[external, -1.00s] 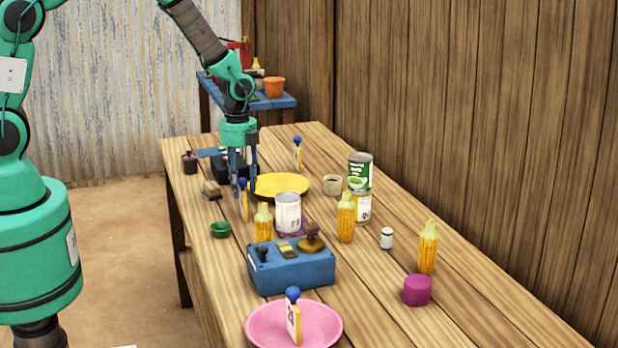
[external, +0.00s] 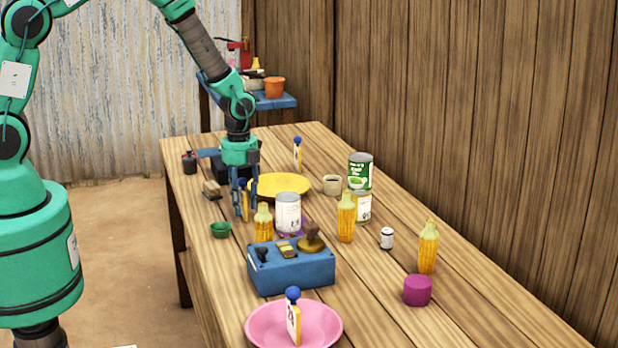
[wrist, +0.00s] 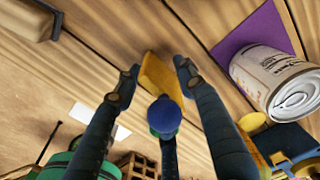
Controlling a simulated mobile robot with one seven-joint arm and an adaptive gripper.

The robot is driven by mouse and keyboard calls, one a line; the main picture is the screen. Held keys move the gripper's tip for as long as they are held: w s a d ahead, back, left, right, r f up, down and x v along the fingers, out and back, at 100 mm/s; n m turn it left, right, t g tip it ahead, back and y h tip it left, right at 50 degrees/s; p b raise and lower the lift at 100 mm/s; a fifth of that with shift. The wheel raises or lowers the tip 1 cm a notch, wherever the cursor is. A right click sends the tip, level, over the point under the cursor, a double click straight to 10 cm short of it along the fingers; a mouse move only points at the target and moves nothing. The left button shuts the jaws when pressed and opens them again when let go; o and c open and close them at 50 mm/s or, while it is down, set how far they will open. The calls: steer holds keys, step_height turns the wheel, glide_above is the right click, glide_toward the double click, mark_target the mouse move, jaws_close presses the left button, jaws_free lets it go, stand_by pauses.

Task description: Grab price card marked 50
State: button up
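A yellow price card with a blue ball on top (wrist: 159,76) stands between the spread fingers of my gripper (wrist: 156,72) in the wrist view, with gaps on both sides. Its number cannot be read. In the external view my gripper (external: 243,205) is lowered around this card (external: 244,207), hiding much of it. A second card with a blue ball (external: 297,155) stands farther back, its mark unreadable. A third card (external: 293,322) stands in the pink bowl (external: 262,327); its mark is too small to read surely.
A yellow plate (external: 290,184) is close to the right of my gripper. A white can (external: 287,212), corn bottles (external: 346,220) and a blue box (external: 300,278) stand nearer the camera. A small green bowl (external: 221,230) is at the left edge.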

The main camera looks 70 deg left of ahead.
steer(key=shift+c, duration=0.2)
jaws_close()
steer(key=shift+r, duration=0.1)
steer(key=shift+r, duration=0.45)
steer(key=r, duration=0.2)
steer(key=shift+s+r+p, duration=0.2)
steer(key=shift+r+p, duration=0.15)
steer(key=shift+p, duration=0.05)
steer(key=s+d+r+p, duration=0.1)
steer(key=s+d, duration=0.2)
steer(key=s, duration=1.2)
steer(key=shift+s, duration=0.15)
steer(key=shift+r, duration=0.1)
